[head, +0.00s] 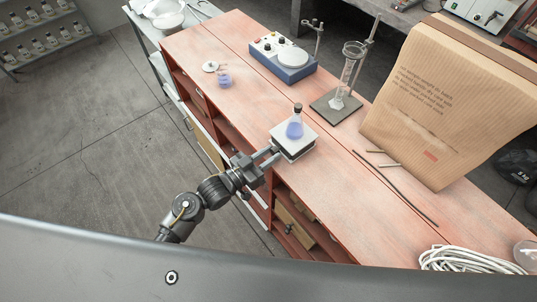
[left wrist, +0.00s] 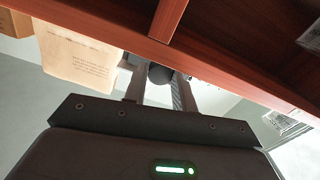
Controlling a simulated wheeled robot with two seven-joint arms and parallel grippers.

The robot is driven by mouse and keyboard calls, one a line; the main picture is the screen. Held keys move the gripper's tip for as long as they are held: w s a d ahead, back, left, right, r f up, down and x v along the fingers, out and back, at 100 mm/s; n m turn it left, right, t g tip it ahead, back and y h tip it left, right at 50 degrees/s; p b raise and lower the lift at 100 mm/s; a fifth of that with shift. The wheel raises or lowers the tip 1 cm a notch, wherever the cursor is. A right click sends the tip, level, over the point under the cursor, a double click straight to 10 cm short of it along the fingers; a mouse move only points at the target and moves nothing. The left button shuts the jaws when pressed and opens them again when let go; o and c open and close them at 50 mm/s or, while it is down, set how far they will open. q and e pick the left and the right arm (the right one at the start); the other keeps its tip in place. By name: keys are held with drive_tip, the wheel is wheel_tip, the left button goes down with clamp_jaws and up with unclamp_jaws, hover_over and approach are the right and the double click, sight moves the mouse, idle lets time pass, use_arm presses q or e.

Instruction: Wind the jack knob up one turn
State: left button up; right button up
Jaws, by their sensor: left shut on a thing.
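The lab jack (head: 303,151) stands at the near edge of the red-brown bench, its pale square top plate seen from above. A conical flask (head: 295,129) of blue liquid with a dark stopper stands upright on the plate. My left gripper (head: 271,157) reaches in from the left at the jack's near side. In the left wrist view, the fingers of my left gripper (left wrist: 160,88) are shut on the dark round jack knob (left wrist: 160,72). The knob is hidden in the head view. My right gripper is not in view.
A stand with a glass cylinder (head: 350,68), a large paper bag (head: 440,110), thin rods (head: 405,190) and a white cable coil (head: 465,259) lie rightward.

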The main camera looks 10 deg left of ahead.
use_arm(q)
drive_tip(key=m, duration=0.4)
drive_tip(key=shift+f+b, duration=0.1)
drive_tip(key=shift+b, duration=0.3)
drive_tip(key=shift+m, duration=0.7)
drive_tip(key=o, duration=1)
drive_tip(key=p+v, duration=0.3)
drive_tip(key=v, duration=0.7)
drive_tip(key=shift+s+a, duration=0.25)
drive_tip(key=shift+a, duration=0.05)
